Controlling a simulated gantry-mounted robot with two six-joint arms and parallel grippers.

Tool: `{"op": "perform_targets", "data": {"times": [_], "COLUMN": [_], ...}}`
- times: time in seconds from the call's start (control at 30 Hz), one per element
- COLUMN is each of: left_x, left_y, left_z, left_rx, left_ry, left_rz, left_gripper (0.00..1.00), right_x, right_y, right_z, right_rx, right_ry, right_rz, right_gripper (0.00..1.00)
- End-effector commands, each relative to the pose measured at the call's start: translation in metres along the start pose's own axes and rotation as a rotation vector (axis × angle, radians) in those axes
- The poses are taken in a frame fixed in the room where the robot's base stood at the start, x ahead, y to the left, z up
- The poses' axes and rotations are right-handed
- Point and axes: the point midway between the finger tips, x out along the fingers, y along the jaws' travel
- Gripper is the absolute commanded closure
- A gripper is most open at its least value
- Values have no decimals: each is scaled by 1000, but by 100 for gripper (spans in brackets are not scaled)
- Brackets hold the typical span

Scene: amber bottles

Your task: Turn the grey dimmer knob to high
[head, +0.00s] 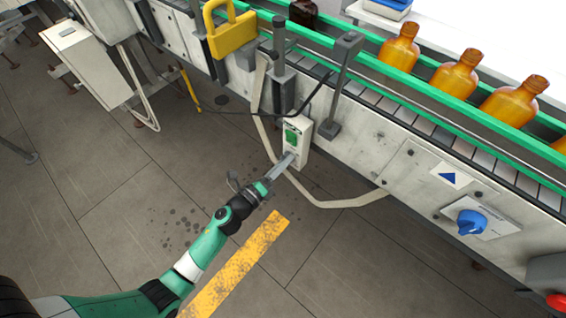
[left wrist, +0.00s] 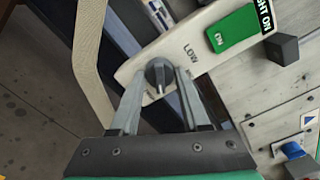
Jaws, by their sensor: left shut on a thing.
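The grey dimmer knob (left wrist: 158,73) sits on a white control box (head: 298,138) below the conveyor. In the left wrist view, my left gripper (left wrist: 161,80) has one finger on each side of the knob and is shut on it. The knob's pale pointer mark faces the lower edge of the box, away from the printed LOW. Another label by the pointer is partly hidden and unreadable. In the head view, my left gripper (head: 290,158) reaches the lower part of the box and hides the knob. My right gripper is not in view.
A green switch (left wrist: 232,28) is beside the knob on the same box. A pale cable (head: 268,140) hangs around the box. Amber bottles (head: 455,75) stand on the conveyor. A blue knob (head: 472,221) and a red button (head: 558,301) are at the right. The floor below is open.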

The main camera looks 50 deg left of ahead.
Motion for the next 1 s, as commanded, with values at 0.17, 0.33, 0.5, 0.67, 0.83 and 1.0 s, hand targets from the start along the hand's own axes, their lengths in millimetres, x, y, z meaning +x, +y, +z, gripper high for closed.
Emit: {"op": "perform_targets", "data": {"times": [0.17,0.33,0.5,0.67,0.83,1.0], "left_x": [0,0,0,0,0,-4], "left_y": [0,0,0,0,0,0], "left_z": [0,0,0,0,0,0], "left_rx": [18,20,19,18,18,17], "left_ry": [0,0,0,0,0,0], "left_rz": [0,0,0,0,0,1], "left_gripper": [100,100,52,24,24,24], "right_x": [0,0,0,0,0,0], "right_y": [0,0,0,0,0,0], "right_z": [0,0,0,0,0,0], "right_rx": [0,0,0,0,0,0], "right_ry": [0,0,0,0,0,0], "right_rz": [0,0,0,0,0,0], "right_gripper": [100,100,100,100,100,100]}}
